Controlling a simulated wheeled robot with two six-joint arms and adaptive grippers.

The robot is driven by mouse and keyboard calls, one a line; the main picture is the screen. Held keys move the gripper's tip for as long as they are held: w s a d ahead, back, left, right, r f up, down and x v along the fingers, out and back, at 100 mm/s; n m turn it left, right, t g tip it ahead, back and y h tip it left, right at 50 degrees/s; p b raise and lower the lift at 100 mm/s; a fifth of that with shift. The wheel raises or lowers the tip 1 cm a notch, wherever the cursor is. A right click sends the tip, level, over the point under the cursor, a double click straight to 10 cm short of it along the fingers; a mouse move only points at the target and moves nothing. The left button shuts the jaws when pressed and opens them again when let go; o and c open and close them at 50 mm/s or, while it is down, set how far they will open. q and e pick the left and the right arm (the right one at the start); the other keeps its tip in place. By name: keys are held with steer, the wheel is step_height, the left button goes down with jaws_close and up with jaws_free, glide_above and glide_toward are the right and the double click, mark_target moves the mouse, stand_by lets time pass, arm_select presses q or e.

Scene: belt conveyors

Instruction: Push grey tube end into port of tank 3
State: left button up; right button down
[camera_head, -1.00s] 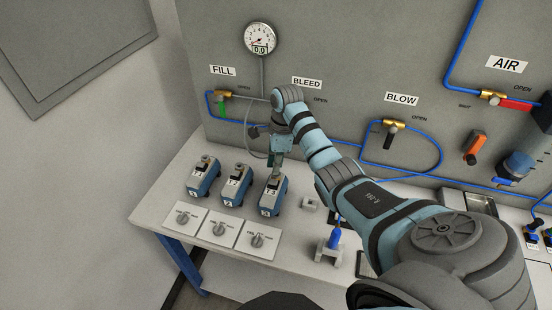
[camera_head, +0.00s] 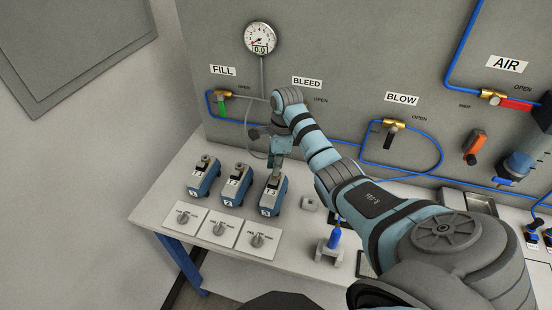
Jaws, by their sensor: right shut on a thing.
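Tank 3 (camera_head: 271,196) is the rightmost of three small blue and grey tanks on the bench. My right gripper (camera_head: 277,170) points down directly over the top of tank 3, its fingers at the port. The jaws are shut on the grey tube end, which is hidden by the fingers. The thin grey tube (camera_head: 249,142) loops down from the panel to behind the gripper. I cannot tell whether the tube end is inside the port. My left gripper is not in view.
Tank 1 (camera_head: 203,178) and tank 2 (camera_head: 236,186) stand left of tank 3. White plates with grey knobs (camera_head: 258,241) lie in front. A grey holder with a blue piece (camera_head: 334,240) stands to the right. The back panel (camera_head: 330,60) carries a gauge (camera_head: 260,38) and valves.

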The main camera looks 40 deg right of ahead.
steer(key=shift+f, duration=0.3)
stand_by(0.6)
steer(key=c, duration=1.1)
jaws_free()
steer(key=shift+o, duration=0.2)
steer(key=shift+r, duration=3.55)
